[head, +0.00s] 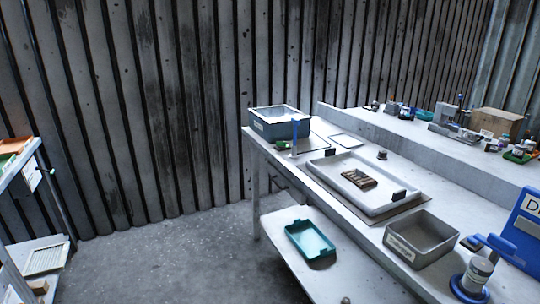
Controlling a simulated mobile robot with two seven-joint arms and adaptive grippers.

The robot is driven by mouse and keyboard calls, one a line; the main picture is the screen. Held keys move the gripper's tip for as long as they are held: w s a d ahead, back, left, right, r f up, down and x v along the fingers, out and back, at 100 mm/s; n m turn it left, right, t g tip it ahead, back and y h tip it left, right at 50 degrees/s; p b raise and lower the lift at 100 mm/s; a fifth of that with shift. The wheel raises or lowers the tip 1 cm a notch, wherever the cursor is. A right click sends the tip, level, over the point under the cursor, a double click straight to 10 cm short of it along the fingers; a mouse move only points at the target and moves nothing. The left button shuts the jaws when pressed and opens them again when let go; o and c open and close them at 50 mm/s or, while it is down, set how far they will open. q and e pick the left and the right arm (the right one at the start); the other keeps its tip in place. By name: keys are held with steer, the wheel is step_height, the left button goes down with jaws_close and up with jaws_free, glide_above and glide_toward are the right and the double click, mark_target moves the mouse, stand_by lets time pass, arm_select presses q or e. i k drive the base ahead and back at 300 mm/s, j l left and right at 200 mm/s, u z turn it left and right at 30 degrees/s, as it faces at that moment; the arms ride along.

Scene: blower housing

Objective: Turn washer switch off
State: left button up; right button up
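No gripper of mine shows in the head view. I cannot tell for certain which thing is the washer. A blue-grey tub (262,131) with a label and a pale inside stands at the far end of the bench. A thin blue upright piece (295,133) stands at its near right corner, and a small green item (282,145) lies in front of it. A shallow white tray (340,191) holds a brown slotted block (359,180). Small black pieces sit at its far rim (330,153) and near rim (399,195). No switch lever or its position can be made out.
The long bench (295,175) runs along the right. A grey labelled bin (420,240), a blue stand with a bottle (478,275) and a blue panel (525,235) are nearer. A teal tray (310,240) lies on the lower shelf. Open floor (180,255) lies left of it.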

mark_target(281, 144)
steer(key=i+j+z, duration=0.4)
steer(key=i, duration=0.35)
steer(key=i+j+z, duration=0.4)
steer(key=i+j, duration=0.15)
steer(key=i, duration=0.15)
